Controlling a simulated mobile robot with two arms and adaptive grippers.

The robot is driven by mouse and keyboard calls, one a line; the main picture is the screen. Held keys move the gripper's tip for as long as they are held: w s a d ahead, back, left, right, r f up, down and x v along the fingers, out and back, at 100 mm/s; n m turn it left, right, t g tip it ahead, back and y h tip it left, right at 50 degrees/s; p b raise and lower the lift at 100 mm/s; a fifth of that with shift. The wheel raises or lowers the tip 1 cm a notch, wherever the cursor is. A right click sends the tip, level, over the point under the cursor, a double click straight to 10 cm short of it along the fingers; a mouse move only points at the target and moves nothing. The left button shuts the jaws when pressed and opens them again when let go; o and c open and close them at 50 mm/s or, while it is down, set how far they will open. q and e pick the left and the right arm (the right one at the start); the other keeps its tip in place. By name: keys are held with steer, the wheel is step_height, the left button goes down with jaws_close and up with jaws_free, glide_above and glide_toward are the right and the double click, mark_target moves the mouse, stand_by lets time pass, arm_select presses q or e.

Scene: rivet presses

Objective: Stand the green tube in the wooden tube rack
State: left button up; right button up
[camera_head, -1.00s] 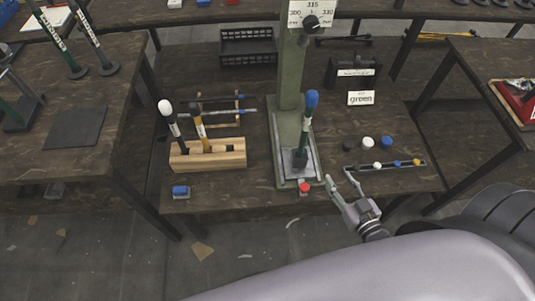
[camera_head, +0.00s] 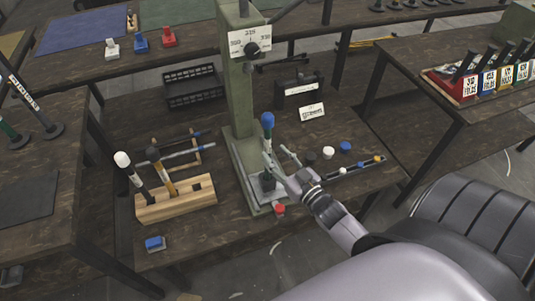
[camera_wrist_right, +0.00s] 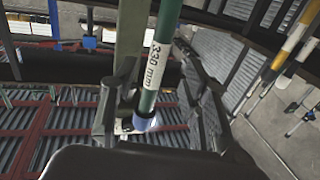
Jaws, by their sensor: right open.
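The green tube (camera_head: 268,139) with a blue cap stands upright on the base of the grey-green press. In the right wrist view the green tube (camera_wrist_right: 160,55) shows close up, with a "330 mm" label and a blue end. My right gripper (camera_head: 278,156) is open at the tube, its fingertips close to the tube's right side; I cannot tell whether they touch it. The wooden tube rack (camera_head: 180,206) is left of the press. It holds a white-capped dark tube (camera_head: 133,177) and a yellow tube with a dark cap (camera_head: 160,173). A dark hole shows at its right end. My left gripper is not in view.
The press column (camera_head: 239,90) rises behind the tube. A red button (camera_head: 280,209) is at its front. Black, white and blue caps (camera_head: 345,147) and a narrow tray (camera_head: 355,168) lie to the right. A blue block (camera_head: 155,244) is in front of the rack.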

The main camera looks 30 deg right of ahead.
mark_target(270, 148)
steer(key=shift+w+d+f, duration=0.1)
steer(key=shift+w, duration=2.65)
steer(key=shift+c, duration=0.3)
jaws_close()
